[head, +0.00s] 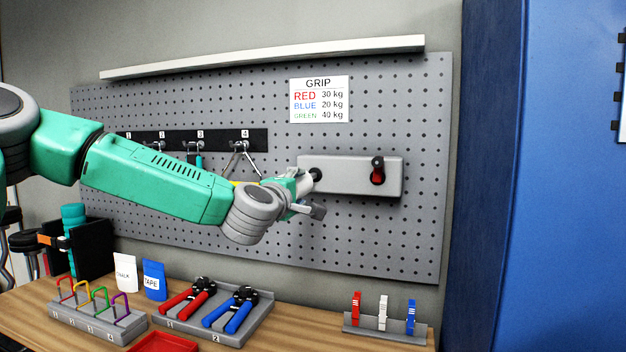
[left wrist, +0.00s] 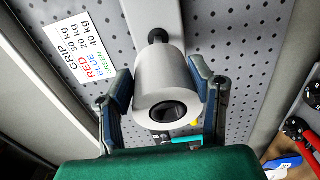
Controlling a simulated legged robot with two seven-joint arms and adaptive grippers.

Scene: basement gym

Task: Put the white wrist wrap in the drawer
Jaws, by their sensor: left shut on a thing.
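The white wrist wrap (left wrist: 152,84) is a roll with a dark hole in its end, between the two fingers of my left gripper (left wrist: 160,76) in the left wrist view. The fingers are shut on its sides. My right gripper is out of view.
Below, the wooden bench carries red-handled (head: 186,303) and blue-handled grips (head: 232,315), a carabiner rack (head: 90,318), a red tray (head: 163,343) and a clip stand (head: 390,332). A blue cabinet (head: 570,180) stands right.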

